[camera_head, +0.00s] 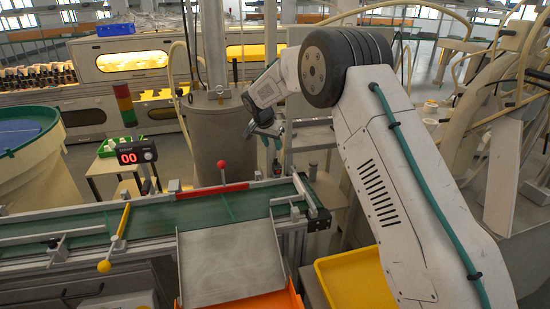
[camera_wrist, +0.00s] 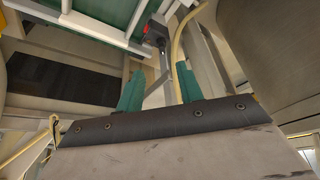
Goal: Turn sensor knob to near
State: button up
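I cannot clearly make out the sensor knob in either view. A small dark device with a red part (camera_head: 276,168) stands beyond the far edge of the conveyor, below my gripper. A black device with a red part (camera_wrist: 155,35) also shows in the wrist view, ahead of the fingers; its details are too small to tell. My gripper (camera_head: 268,129) is raised behind the right end of the conveyor. In the wrist view its two teal fingers (camera_wrist: 160,90) stand apart with nothing between them.
The green conveyor (camera_head: 165,217) crosses the front, with a red-ball lever (camera_head: 222,165) and a yellow-ball lever (camera_head: 104,266). A display reading 00 (camera_head: 128,157) stands behind it. A metal chute (camera_head: 218,262) and yellow tray (camera_head: 352,280) are nearer. A grey cylinder (camera_head: 219,130) stands left of my gripper.

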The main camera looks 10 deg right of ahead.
aim_at(276, 159)
jog(key=x, duration=0.8)
jog(key=shift+w+a+f, duration=0.15)
jog(key=shift+f, duration=0.1)
grip_shut()
